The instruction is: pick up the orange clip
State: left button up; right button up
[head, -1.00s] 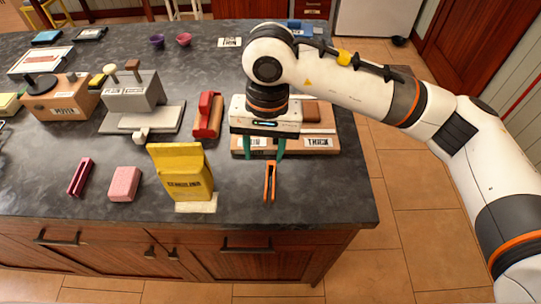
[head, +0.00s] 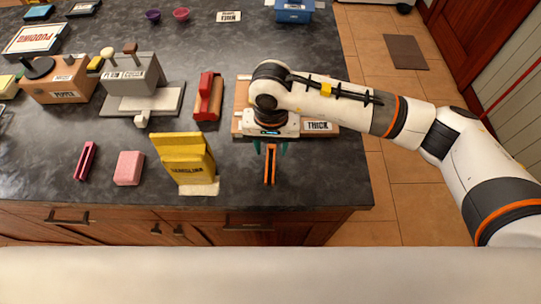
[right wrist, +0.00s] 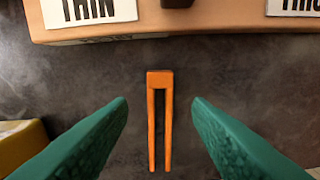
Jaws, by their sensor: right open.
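The orange clip (head: 270,164) lies on the dark countertop near its front edge, between the yellow bag and the counter's right end. In the right wrist view the orange clip (right wrist: 159,100) is a narrow two-legged shape, with its closed end toward the wooden board. My right gripper (head: 271,147) is over the clip, pointing down. Its green fingers (right wrist: 160,105) are open, one on each side of the clip, with gaps between them and it. Nothing is held. My left gripper is not in view.
The wooden board (head: 320,133) with "THIN" and "THICK" labels lies just behind the clip. A yellow bag (head: 184,160) stands to its left. A red stapler-like object (head: 208,97) and a pink block (head: 129,168) are farther left. Countertop right of the clip is clear.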

jog(key=shift+f, duration=1.05)
grip_shut()
